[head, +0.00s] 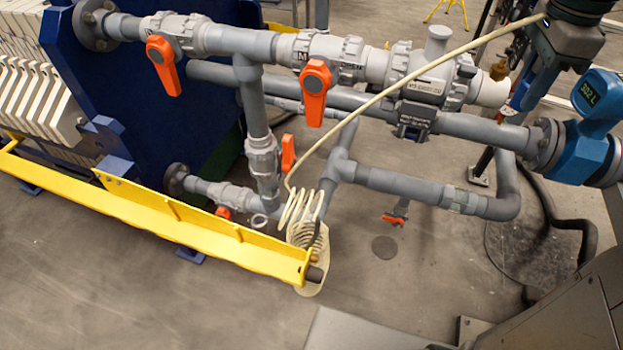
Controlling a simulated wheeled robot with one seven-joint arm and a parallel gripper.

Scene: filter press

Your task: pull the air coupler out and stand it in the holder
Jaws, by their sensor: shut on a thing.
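My gripper (517,100) reaches in from the top right, its fingers pointing down and left beside the brass fitting (499,69) at the pale pipe end. It is shut on the air coupler, which is mostly hidden by the hand and fingers. The cream air hose (430,67) rises from its coil (303,212) at lower middle and runs to the hand. I cannot tell whether the coupler is clear of its fitting. A cream cup-like piece (310,288) sits under the coil by the yellow rail end. I cannot tell whether it is the holder.
Grey pipes with orange-handled valves (316,92) cross the middle. A blue meter (597,97) stands close right of my gripper. A yellow rail (200,233) and the blue press plate (120,85) fill the left. The floor at lower left is clear.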

